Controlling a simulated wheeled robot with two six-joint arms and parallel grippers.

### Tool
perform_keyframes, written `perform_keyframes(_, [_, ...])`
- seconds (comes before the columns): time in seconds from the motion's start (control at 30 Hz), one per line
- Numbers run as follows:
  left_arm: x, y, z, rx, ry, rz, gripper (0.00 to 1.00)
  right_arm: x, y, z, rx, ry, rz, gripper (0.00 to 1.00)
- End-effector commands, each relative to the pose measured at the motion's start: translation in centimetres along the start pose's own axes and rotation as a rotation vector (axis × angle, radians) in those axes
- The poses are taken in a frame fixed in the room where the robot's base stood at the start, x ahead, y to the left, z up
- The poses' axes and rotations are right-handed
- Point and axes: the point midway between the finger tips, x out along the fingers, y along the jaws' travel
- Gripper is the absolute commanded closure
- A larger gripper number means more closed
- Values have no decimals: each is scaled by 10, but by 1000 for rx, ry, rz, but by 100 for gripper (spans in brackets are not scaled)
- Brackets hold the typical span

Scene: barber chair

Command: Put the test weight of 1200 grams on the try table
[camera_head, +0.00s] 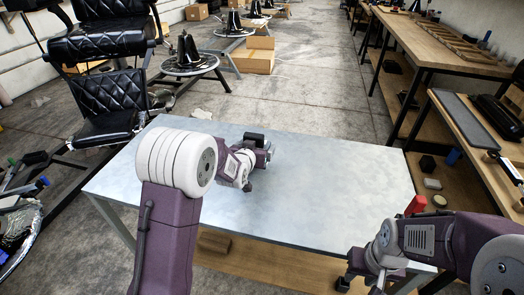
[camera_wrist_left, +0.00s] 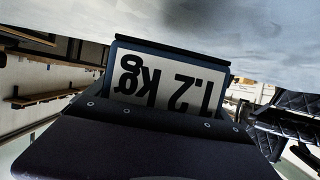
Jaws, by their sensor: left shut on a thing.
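The test weight (camera_wrist_left: 168,82) is dark, with a white face marked "1.2 kg" that appears upside down in the left wrist view. My left gripper (camera_head: 264,153) is shut on it, over the far middle part of the try table. A dark block, probably the weight, shows at that gripper in the head view (camera_head: 254,138). The try table (camera_head: 320,190) has a pale grey metal top. Whether the weight touches the top I cannot tell. My right gripper (camera_head: 358,284) is low at the table's near right edge; its fingers are partly cut off, so its opening is unclear.
A black barber chair (camera_head: 105,95) stands at the left. A cardboard box (camera_head: 256,57) and round chair bases are on the floor behind. Wooden workbenches (camera_head: 440,45) line the right side. A red object (camera_head: 416,205) is beside the table's right edge. The tabletop's right half is clear.

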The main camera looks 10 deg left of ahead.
Motion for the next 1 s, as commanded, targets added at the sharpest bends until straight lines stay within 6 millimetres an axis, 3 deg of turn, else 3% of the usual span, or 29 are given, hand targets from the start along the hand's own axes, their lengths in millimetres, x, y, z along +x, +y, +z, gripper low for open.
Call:
perform_keyframes(0.17, [2, 0, -1, 1, 9, 1, 82, 1, 0, 0, 0, 0, 0, 64])
perform_keyframes(0.43, [16, 0, 35, 0, 7, 1, 82, 17, 0, 2, 0, 0, 0, 64])
perform_keyframes(0.77, [17, 0, 36, 0, 9, 0, 82, 18, 0, 2, 0, 0, 0, 64])
perform_keyframes(0.8, [16, 0, 38, 0, 0, 0, 0, 17, 0, 2, 0, 0, 0, 64])
perform_keyframes(1.0, [16, 0, 38, 0, 0, 0, 0, 16, 0, 2, 0, 0, 0, 64])
